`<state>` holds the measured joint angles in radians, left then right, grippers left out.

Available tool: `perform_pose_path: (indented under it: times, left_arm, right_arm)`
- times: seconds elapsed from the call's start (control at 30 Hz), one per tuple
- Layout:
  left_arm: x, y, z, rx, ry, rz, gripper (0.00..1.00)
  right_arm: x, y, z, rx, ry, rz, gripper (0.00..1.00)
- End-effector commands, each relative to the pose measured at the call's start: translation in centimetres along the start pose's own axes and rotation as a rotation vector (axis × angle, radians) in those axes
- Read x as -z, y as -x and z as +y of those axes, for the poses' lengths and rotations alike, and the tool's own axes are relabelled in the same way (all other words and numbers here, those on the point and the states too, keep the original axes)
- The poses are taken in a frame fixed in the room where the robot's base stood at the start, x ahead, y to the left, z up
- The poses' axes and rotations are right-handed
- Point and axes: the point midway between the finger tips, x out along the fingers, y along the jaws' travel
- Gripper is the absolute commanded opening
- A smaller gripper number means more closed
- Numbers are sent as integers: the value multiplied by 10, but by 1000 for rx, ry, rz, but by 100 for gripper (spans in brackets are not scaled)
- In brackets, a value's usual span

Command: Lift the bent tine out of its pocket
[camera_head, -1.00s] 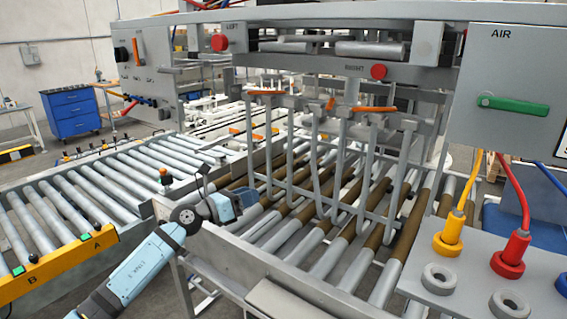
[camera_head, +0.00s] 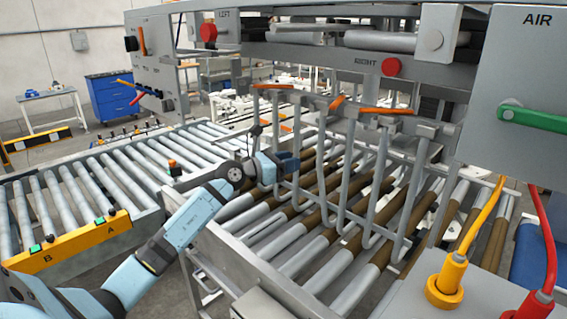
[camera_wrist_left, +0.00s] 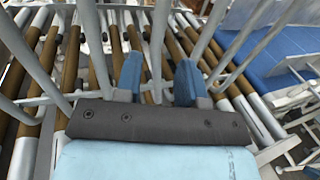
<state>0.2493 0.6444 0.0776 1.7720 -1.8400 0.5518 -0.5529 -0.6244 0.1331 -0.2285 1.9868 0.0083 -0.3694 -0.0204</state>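Several grey tines hang in a row from the rack above the rollers. One tine (camera_head: 321,160) looks bent, leaning to the right towards its lower end. An orange latch (camera_head: 337,103) near its top is turned at an angle, unlike the flatter ones beside it. My left gripper (camera_head: 290,165) is at the left end of the row, to the left of the bent tine. In the left wrist view its two blue fingers (camera_wrist_left: 159,82) are apart. A grey tine (camera_wrist_left: 158,40) shows between them, but I cannot tell which one or whether they touch it. My right gripper is not in view.
The roller bed (camera_head: 355,290) lies under the tines. A grey frame rail (camera_head: 235,265) runs along its near left side. The AIR panel (camera_head: 525,90) and yellow and red hose plugs (camera_head: 445,282) are at the right. A second conveyor (camera_head: 100,185) lies left.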

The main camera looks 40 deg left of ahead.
Motion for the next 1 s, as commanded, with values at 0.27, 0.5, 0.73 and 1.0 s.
perform_pose_path:
  times: [0.27,0.5,0.73,1.0]
  left_arm:
    - [0,-29,0,0,1,-2,36]
    - [-1,-53,0,0,0,-1,36]
    - [0,-72,0,0,1,0,36]
    - [0,-82,0,-1,1,0,36]
  right_arm:
    - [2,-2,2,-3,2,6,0]
    - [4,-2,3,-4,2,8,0]
    - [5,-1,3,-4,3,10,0]
    - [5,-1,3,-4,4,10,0]
